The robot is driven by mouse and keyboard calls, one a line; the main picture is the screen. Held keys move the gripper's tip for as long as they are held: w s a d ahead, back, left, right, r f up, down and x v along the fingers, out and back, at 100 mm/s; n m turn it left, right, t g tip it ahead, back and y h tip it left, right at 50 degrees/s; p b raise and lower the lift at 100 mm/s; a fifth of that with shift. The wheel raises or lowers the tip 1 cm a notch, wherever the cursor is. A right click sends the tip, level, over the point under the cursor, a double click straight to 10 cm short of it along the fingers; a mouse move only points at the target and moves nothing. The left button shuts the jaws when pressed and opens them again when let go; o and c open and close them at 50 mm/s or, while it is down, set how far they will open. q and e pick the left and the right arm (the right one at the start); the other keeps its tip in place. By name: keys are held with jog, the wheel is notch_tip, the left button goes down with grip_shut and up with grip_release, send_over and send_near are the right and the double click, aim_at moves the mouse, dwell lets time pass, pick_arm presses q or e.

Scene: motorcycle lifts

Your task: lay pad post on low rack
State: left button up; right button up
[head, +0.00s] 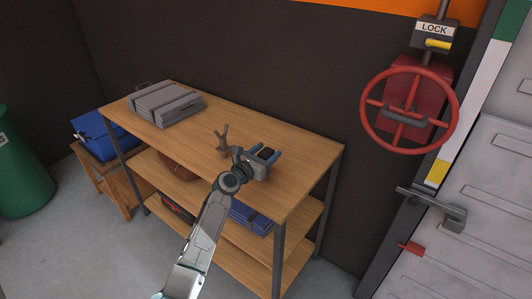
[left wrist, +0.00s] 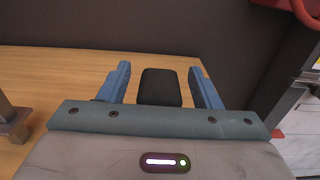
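The pad post shows as a dark block with a black top (head: 266,153) on the right part of the wooden bench top (head: 300,145). In the left wrist view its black pad (left wrist: 160,87) lies between the blue fingers, with a gap on each side. My left gripper (head: 267,150) is open around it; its lower part is hidden behind the gripper. The bench has two lower wooden shelves, the middle (head: 302,212) and the bottom (head: 252,272); I cannot tell which is the low rack. My right gripper is not in view.
A forked brown-grey post (head: 223,138) stands just left of my gripper. Grey flat cases (head: 166,104) lie at the bench's left end. Blue items (head: 250,217) lie on the middle shelf. A red valve wheel (head: 410,112) and a door handle (head: 440,208) are at the right.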

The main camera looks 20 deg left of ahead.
pick_arm(q)
jog(key=shift+r, duration=0.1)
jog(key=shift+r, duration=0.25)
jog(key=v, duration=1.2)
jog(key=shift+f, duration=0.1)
